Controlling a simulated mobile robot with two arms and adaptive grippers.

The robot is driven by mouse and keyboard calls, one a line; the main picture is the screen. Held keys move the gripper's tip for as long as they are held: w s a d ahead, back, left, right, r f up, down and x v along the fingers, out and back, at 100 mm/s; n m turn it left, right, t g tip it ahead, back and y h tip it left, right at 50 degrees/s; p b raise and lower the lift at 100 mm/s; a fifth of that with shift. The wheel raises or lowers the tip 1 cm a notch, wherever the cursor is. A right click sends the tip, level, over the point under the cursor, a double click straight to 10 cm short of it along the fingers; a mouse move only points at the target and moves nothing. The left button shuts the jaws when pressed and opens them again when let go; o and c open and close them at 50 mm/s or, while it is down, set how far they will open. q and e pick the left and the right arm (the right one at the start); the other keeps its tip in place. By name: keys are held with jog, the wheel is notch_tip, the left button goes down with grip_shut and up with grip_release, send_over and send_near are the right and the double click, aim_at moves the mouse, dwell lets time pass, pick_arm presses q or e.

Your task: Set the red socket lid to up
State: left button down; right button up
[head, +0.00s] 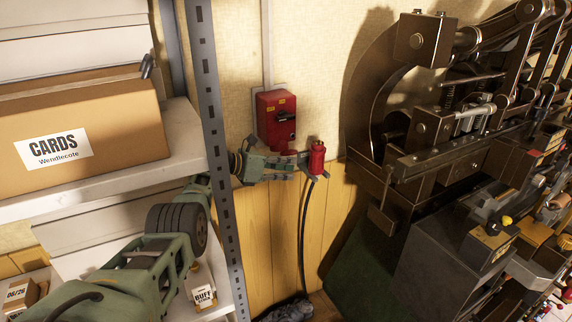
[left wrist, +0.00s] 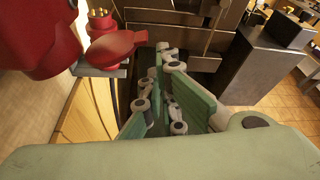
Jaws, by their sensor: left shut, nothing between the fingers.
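My left gripper (head: 298,163) is shut and empty, below the box and close to the plug. My right gripper is not in view.
A metal shelf post (head: 212,130) and a shelf with a cardboard box (head: 80,125) stand at the left, near my left arm. A large dark press (head: 430,150) fills the right. The black cable (head: 304,235) hangs down the wood panelling.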

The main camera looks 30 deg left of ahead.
pick_arm(q)
jog(key=p+v, duration=0.1)
jog(key=v, duration=0.6)
jog(key=shift+s, duration=0.4)
jog(key=shift+d, duration=0.1)
